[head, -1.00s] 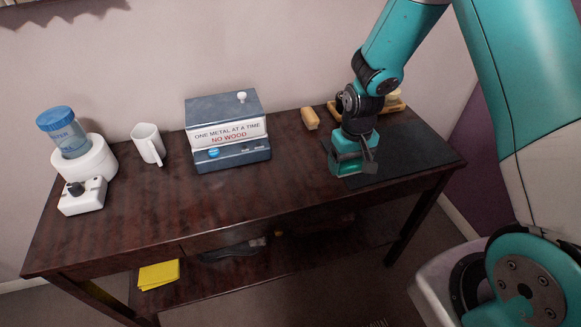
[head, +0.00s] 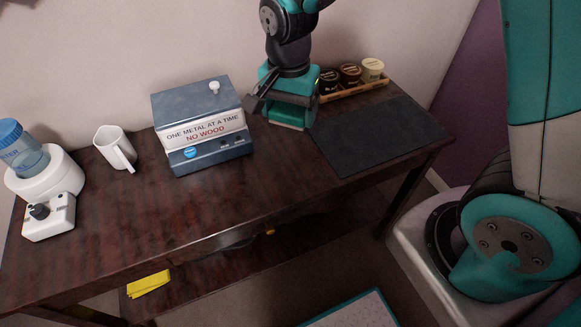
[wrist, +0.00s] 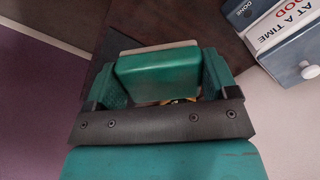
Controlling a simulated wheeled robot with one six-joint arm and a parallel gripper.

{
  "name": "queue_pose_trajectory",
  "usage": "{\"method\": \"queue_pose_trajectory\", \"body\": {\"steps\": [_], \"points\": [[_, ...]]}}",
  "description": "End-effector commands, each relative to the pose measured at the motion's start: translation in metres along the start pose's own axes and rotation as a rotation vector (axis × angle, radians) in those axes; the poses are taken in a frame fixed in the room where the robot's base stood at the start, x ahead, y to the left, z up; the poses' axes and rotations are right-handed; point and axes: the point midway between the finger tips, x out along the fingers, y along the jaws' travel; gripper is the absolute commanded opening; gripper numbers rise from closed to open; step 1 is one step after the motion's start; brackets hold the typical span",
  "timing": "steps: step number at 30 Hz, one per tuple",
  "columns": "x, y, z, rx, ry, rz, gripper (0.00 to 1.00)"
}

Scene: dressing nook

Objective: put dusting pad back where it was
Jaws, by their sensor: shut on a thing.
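My gripper (head: 286,92) is above the table's back part, between the blue-grey box and the dark mat. It is shut on a green block with a pale underside, which I take as the dusting pad (head: 292,116). In the wrist view the pad (wrist: 157,76) sits between the two teal fingers of my gripper (wrist: 162,88), its pale edge along the far side. Whether the pad touches the tabletop, I cannot tell. The dark mat (head: 375,135) lies bare to the right. The tan block seen earlier at the back is hidden behind my gripper.
The box (head: 205,125), lettered "ONE METAL AT A TIME NO WOOD", stands close left of my gripper. A wooden tray (head: 352,92) with three jars is behind right. The table's front (head: 210,205) is clear.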

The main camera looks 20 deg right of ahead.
Motion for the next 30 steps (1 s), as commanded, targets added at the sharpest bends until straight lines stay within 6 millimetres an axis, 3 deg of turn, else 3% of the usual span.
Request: {"method": "queue_pose_trajectory", "body": {"steps": [3,12,25,30], "points": [[0.037,0.003,0.000,0.001,-0.006,0.010,0.60],[0.117,0.003,-0.001,0.002,-0.004,0.007,0.60],[0.171,0.002,-0.002,0.001,-0.002,0.004,0.60],[0.180,0.002,-0.002,0.001,-0.001,0.001,0.60]]}}
